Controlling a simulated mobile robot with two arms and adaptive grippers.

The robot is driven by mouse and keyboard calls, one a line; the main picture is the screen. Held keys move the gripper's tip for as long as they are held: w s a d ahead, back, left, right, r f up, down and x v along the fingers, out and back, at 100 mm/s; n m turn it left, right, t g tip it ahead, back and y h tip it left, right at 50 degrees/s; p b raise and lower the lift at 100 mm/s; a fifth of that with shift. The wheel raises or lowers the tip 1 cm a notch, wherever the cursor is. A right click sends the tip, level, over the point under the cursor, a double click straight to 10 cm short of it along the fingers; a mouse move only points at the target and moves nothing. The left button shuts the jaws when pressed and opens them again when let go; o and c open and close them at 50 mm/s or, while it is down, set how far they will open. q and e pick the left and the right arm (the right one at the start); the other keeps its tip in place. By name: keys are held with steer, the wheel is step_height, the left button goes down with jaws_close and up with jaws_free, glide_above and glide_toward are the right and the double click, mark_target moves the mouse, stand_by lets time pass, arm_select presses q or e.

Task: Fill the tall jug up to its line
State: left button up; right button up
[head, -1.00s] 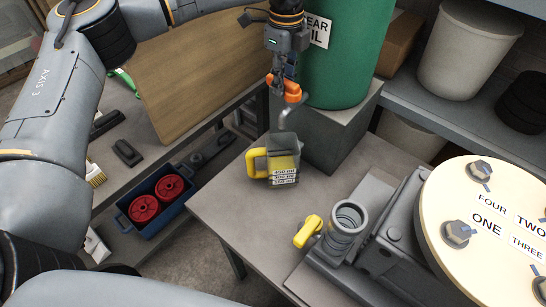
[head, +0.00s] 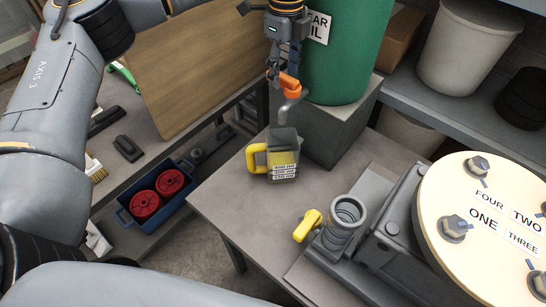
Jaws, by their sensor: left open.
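The tall jug (head: 284,160) stands upright on the grey table, with a grey upper part and a yellow handle on its left. Its lower body shows yellow, with several white printed labels on the front; I cannot tell the exact liquid level. It stands under the metal spout (head: 286,111) of the green drum (head: 344,55). An orange tap lever (head: 288,83) sits above the spout. My left gripper (head: 279,74) is open, pointing down at the lever; I cannot tell if it touches it. My right gripper is out of view.
A blue crate (head: 150,219) with red round items is at lower left. The table (head: 225,195) is clear left of the jug.

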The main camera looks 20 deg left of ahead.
arm_select(q)
steer(key=shift+r+p, duration=1.2)
steer(key=shift+r, duration=1.4)
steer(key=shift+f, duration=0.1)
